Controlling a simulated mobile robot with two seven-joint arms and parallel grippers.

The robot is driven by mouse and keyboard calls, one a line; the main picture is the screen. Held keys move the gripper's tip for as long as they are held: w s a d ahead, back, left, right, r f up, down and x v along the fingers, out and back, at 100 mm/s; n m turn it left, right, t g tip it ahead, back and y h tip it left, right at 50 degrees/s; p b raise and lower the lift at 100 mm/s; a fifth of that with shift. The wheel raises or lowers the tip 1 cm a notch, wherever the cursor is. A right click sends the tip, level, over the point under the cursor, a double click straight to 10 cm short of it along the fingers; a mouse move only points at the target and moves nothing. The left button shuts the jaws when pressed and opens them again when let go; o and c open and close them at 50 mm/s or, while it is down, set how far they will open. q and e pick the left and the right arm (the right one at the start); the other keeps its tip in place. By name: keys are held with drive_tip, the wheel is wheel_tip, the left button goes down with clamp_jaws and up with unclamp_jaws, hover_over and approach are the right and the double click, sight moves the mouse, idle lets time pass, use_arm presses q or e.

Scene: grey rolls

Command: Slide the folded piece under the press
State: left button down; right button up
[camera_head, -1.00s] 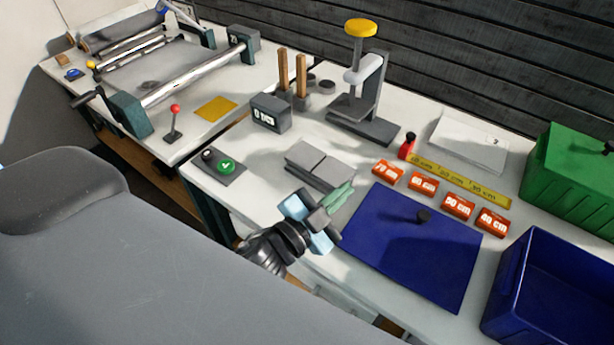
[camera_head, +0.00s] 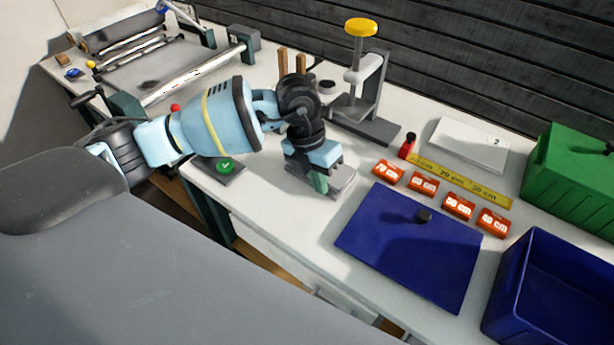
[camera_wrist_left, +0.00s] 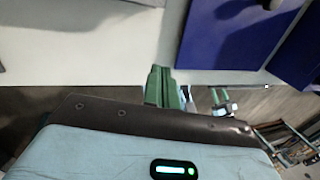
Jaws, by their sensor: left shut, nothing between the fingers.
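The folded piece (camera_head: 345,178) is a flat grey slab on the white table, partly hidden by my left gripper. The press (camera_head: 375,95) stands behind it, a grey frame with a yellow knob (camera_head: 361,27) on top and a flat base (camera_head: 372,129). A gap of bare table lies between piece and base. My left gripper (camera_head: 320,184) points down at the piece's near side, its green fingers shut and empty. The fingers (camera_wrist_left: 160,85) also show together in the left wrist view. I cannot tell whether they touch the piece. My right gripper is not in view.
A blue bin (camera_head: 560,290) and a green box (camera_head: 575,170) stand at far right.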

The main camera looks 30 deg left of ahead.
use_arm(q)
drive_tip(key=w+a+r+n+y, duration=0.1)
drive_tip(key=w+a+r+y, duration=0.15)
drive_tip(key=a, duration=0.45)
drive_tip(key=shift+y, duration=0.25)
drive_tip(key=f, duration=1.1)
drive_tip(key=shift+s+d, duration=0.3)
drive_tip(key=shift+s, duration=0.1)
drive_tip(key=shift+w+d+r, duration=0.1)
drive_tip(key=shift+w, duration=0.5)
drive_tip(key=shift+w+d+r, duration=0.1)
drive_tip(key=shift+w, duration=0.45)
drive_tip(key=shift+w+b, duration=0.3)
drive_tip(key=shift+w, duration=0.6)
